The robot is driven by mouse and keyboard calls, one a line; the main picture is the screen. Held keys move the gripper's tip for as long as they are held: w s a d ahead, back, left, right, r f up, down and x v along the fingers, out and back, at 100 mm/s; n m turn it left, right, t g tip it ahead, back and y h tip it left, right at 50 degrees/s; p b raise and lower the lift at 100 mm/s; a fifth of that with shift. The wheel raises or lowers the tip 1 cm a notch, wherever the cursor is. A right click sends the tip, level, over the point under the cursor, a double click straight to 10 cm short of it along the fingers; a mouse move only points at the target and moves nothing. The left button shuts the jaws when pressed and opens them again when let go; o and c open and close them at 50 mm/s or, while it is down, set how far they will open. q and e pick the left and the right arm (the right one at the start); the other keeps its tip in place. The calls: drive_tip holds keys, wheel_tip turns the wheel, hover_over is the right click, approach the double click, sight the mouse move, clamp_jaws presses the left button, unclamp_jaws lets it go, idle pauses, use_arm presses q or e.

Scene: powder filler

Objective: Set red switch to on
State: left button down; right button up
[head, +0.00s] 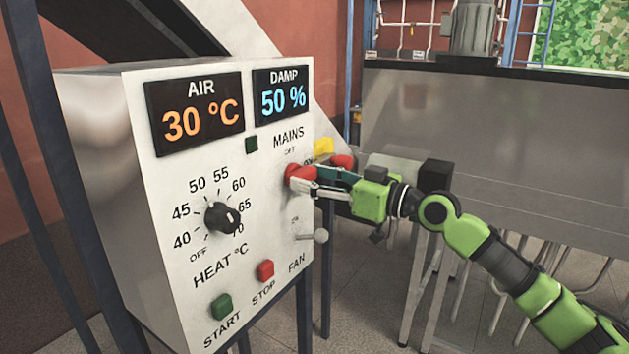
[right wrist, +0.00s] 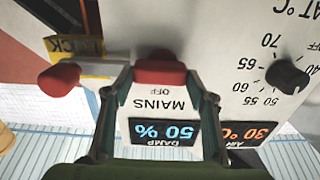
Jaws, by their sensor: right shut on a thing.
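The red switch (head: 299,174) sits on the white control panel below the word MAINS. It also shows in the right wrist view (right wrist: 160,70), upside down, right beside the OFF mark. My right gripper (head: 308,181) reaches in from the right and is shut on this red switch. In the right wrist view its fingers (right wrist: 162,82) lie on either side of the red part. The fingers hide part of the switch, so its exact setting is hard to read. My left gripper is not in view.
A second red knob (right wrist: 60,79) on a pale bar and a yellow label (right wrist: 80,46) are beside the switch. The heat dial (head: 221,217), green START button (head: 221,306), red STOP button (head: 265,270) and fan lever (head: 320,235) are on the panel. A steel tank (head: 480,140) stands behind.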

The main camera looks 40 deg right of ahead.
drive_tip(key=shift+r, duration=0.1)
drive_tip(key=o, duration=1)
drive_tip(key=shift+o, duration=0.5)
drive_tip(key=shift+w, duration=0.1)
drive_tip(key=v, duration=1.2)
